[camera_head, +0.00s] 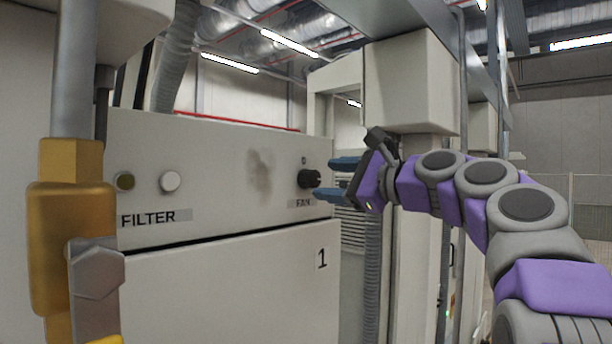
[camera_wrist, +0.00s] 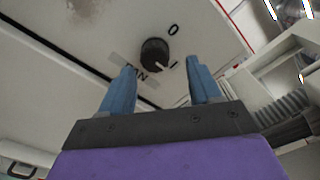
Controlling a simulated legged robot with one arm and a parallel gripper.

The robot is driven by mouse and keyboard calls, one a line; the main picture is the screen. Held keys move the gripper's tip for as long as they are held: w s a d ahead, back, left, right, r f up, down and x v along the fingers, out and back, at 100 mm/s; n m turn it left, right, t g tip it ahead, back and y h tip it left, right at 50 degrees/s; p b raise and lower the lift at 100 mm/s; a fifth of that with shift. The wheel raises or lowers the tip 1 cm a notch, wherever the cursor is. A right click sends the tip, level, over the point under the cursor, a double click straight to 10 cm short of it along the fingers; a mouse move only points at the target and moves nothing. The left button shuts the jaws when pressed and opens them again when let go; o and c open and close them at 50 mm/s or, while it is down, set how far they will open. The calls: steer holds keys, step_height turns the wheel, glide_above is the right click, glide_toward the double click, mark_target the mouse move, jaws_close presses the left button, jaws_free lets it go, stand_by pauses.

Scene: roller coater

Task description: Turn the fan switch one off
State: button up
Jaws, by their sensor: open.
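The fan switch (camera_head: 308,179) is a round black knob on the grey panel marked 1, just above the FAN label. It also shows in the wrist view (camera_wrist: 155,54), between and beyond my two blue fingertips, with its white pointer line toward the "I" mark and away from the "O". My gripper (camera_head: 334,178) is open in front of the knob, one finger above the other in the head view. In the wrist view the fingers (camera_wrist: 163,80) stand apart with the knob in the gap. I see no finger touching it. The FAN label is partly hidden by a finger there.
A FILTER label (camera_head: 148,218) with two round buttons, one dark (camera_head: 125,182) and one white (camera_head: 170,181), is on the panel's left. A brass valve-like fitting (camera_head: 72,240) stands in the left foreground. A grey post and box (camera_head: 412,85) stand right behind my gripper.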

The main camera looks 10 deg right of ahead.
mark_target(317, 181)
steer(key=w+d, duration=0.2)
steer(key=shift+w+d+f, duration=0.15)
steer(key=shift+w+d, duration=0.2)
steer(key=shift+d, duration=0.05)
steer(key=a, duration=0.2)
steer(key=s+a, duration=0.1)
steer(key=a, duration=0.5)
steer(key=shift+s+a+r, duration=0.15)
steer(key=shift+a+r, duration=0.05)
steer(key=shift+c, duration=0.4)
steer(key=shift+d, duration=0.45)
steer(key=c, duration=0.3)
steer(key=shift+w+d+f, duration=0.25)
steer(key=shift+w+d, duration=0.35)
steer(key=shift+d, duration=0.3)
steer(key=c, duration=0.3)
steer(key=shift+d, duration=0.35)
steer(key=shift+c, duration=0.7)
steer(key=shift+a, duration=0.15)
steer(key=shift+c, duration=1.1)
